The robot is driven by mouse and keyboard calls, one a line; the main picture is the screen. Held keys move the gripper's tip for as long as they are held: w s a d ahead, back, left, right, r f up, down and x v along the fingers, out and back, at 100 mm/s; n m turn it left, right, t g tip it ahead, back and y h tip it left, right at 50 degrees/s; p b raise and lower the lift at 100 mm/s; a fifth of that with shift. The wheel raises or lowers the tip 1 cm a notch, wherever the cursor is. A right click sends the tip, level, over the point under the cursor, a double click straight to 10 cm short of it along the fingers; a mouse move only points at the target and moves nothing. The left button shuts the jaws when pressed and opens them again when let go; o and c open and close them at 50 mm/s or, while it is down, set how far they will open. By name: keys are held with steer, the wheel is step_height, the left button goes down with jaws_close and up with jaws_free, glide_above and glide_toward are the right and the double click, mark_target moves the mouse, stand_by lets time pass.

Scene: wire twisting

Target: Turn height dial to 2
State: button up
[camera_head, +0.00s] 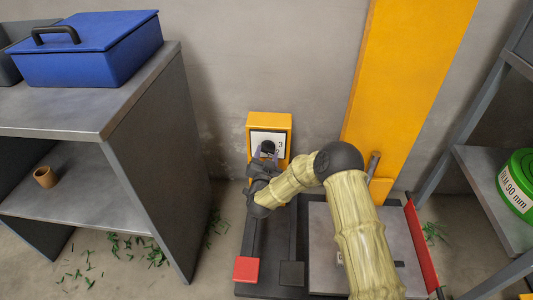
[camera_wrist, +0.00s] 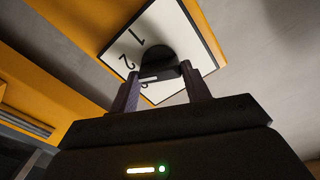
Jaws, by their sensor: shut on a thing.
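The height dial is a black knob (camera_wrist: 160,54) on a white number plate (camera_wrist: 201,52), fixed to a yellow box (camera_head: 284,122) by the wall. In the wrist view, the digits 1 and 2 show left of the knob, and a further digit is partly hidden by a finger. In the head view, a 3 shows at the plate's right. My gripper (camera_head: 266,157) is shut on the knob, with one finger on each side in the wrist view (camera_wrist: 159,75). A short pale mark shows on the knob between the fingers; which digit it points to I cannot tell.
A grey shelf unit (camera_head: 150,150) with a blue toolbox (camera_head: 90,50) stands left. A tall yellow column (camera_head: 405,80) rises right of the dial. Below lies a dark base with red (camera_head: 246,269) and black (camera_head: 291,273) blocks. A right rack holds a green spool (camera_head: 518,180).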

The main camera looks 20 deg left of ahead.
steer(key=shift+m+p, duration=0.35)
steer(key=shift+m, duration=0.85)
steer(key=shift+f, duration=0.1)
steer(key=o, duration=1)
steer(key=shift+s, duration=0.1)
steer(key=p+v, duration=0.6)
steer(key=v, duration=1.1)
steer(key=shift+d+p, duration=0.15)
steer(key=shift+p, duration=0.15)
steer(key=shift+s, duration=0.1)
